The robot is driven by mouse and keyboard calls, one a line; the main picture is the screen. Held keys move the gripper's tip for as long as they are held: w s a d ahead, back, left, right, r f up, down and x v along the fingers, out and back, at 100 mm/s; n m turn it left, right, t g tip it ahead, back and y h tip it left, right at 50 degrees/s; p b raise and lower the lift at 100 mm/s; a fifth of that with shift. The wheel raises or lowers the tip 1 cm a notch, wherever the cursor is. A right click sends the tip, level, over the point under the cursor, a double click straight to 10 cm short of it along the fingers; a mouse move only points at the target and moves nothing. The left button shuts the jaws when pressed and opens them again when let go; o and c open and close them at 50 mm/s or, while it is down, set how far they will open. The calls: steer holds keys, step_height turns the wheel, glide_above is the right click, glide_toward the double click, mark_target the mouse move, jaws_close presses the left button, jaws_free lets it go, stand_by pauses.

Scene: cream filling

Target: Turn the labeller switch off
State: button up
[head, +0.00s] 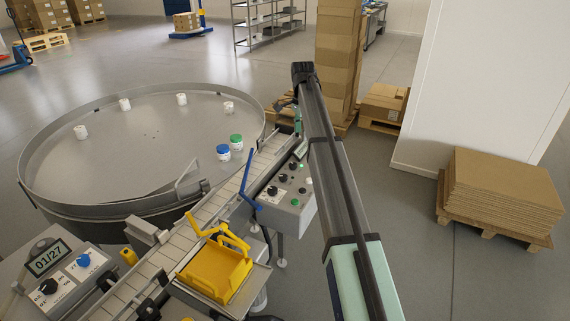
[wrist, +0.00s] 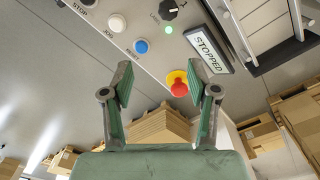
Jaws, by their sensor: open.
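In the wrist view, a grey control panel (wrist: 140,65) fills the upper part. Its black rotary knob (wrist: 172,9) is partly cut by the top edge, beside lettering that starts "LAB". A green lamp (wrist: 169,30) beside the knob is lit. My gripper (wrist: 160,88) is open and empty, its two fingers apart below the knob and touching nothing visible. In the head view my gripper (head: 286,104) is small, at the far end of my arm. A grey control box (head: 292,203) with several black knobs stands beside the conveyor; I cannot tell if it is the same panel.
The panel also has a blue button (wrist: 141,46), a white button (wrist: 117,23), a red emergency stop (wrist: 179,87) near the right finger, and a "STOPPED" display (wrist: 207,43). A round turntable (head: 110,165) and conveyor (head: 180,245) lie left of my arm. Cardboard stacks (head: 503,193) stand right.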

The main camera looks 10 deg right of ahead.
mark_target(293, 164)
step_height(293, 164, up, 3)
steer(key=a, duration=0.3)
steer(key=f+p, duration=0.1)
steer(key=f, duration=0.4)
steer(key=f+p, duration=0.1)
steer(key=f, duration=0.5)
steer(key=f+p, duration=0.2)
steer(key=f, duration=0.4)
steer(key=shift+w, duration=0.3)
steer(key=shift+d+n, duration=0.1)
steer(key=shift+n, duration=0.2)
jaws_close()
